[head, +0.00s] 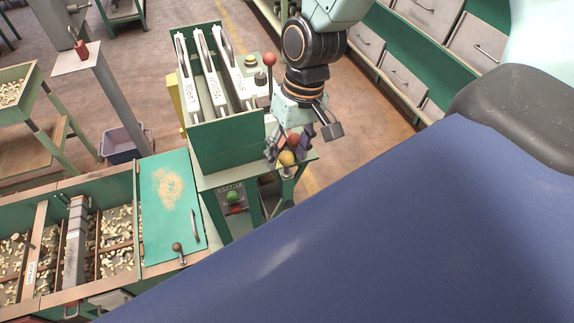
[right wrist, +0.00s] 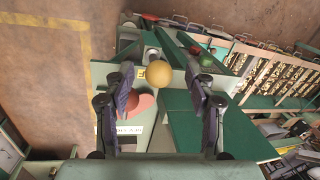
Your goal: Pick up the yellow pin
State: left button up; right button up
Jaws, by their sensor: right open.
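The yellow pin (head: 286,158) has a round yellow head and sits at the end of the green bench by the tray stand. In the right wrist view its head (right wrist: 159,74) lies between the fingertips, with space on both sides. A red-headed piece (right wrist: 141,103) is close to it, nearer the left finger. My right gripper (head: 290,146) points down just above the pin, open and empty; it also shows in the right wrist view (right wrist: 163,84). The pin's shaft is mostly hidden. My left gripper is not in view.
A green stand (head: 227,147) holds upright labelled white panels. A red-knobbed lever (head: 269,60) rises near my right arm. Nut hoppers (head: 118,240) with a green lid (head: 165,226) are at lower left. Drawers (head: 403,77) line the upper right; the floor between is clear.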

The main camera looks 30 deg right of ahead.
jog(key=shift+w+a+f, duration=0.1)
jog(key=shift+w+f, duration=0.1)
jog(key=shift+f, duration=0.35)
jog(key=shift+w+f, duration=0.2)
jog(key=shift+f, duration=0.35)
jog(key=shift+s+a+r, duration=0.1)
jog(key=shift+s+r, duration=0.05)
jog(key=shift+s, duration=0.15)
jog(key=shift+c, duration=0.7)
jog(key=shift+w, duration=0.25)
jog(key=c, duration=0.6)
jog(key=shift+s, duration=0.15)
grip_shut()
